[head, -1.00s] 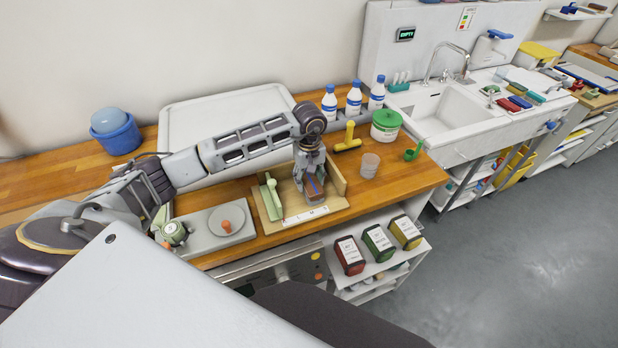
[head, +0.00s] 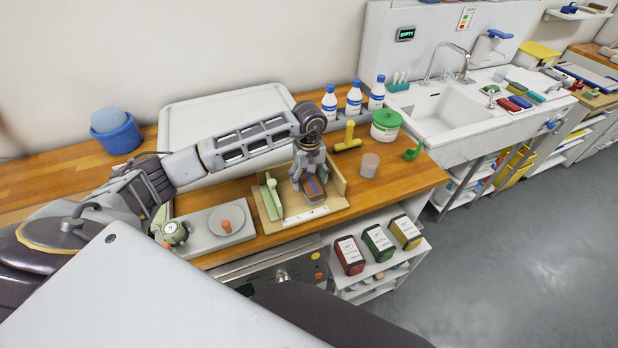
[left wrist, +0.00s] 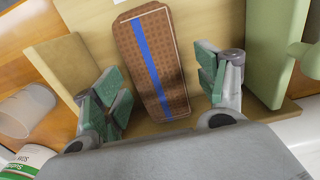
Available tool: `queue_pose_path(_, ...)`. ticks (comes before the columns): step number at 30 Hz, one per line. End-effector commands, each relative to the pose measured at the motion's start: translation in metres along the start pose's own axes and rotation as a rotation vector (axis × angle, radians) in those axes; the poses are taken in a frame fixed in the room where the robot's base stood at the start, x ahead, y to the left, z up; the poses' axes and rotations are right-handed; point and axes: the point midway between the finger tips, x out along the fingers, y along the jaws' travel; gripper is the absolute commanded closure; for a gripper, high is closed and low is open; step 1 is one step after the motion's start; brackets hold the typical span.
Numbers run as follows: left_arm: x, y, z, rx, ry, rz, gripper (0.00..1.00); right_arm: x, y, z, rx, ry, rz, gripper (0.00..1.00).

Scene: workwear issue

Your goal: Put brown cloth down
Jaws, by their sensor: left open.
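The brown cloth (left wrist: 150,62) is a folded brown strip with a blue stripe. In the left wrist view it lies on the wooden board (left wrist: 95,18), between my left gripper's fingers (left wrist: 163,90). Both green-padded fingers stand apart from its sides, so the gripper is open. In the head view my left gripper (head: 311,183) points down over the cloth (head: 315,191), which is partly covered by the fingers, on the wooden board (head: 290,208). My right gripper is not in view.
A green block (head: 269,198) stands at the board's left side, and a wooden wall on its right. A grey scale (head: 205,235) sits to the left.

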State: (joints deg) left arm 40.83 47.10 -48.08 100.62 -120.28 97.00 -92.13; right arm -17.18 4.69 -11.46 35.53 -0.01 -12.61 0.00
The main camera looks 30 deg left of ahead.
Motion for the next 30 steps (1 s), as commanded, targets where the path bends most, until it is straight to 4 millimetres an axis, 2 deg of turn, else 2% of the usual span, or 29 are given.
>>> queue_pose_path(24, -0.094, 0.001, -0.001, 0.000, 0.003, 0.004, 0.27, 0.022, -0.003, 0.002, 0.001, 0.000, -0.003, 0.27)
queue_pose_path(30, -0.111, 0.001, -0.001, -0.001, 0.002, 0.003, 0.27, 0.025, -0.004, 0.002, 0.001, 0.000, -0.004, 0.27)
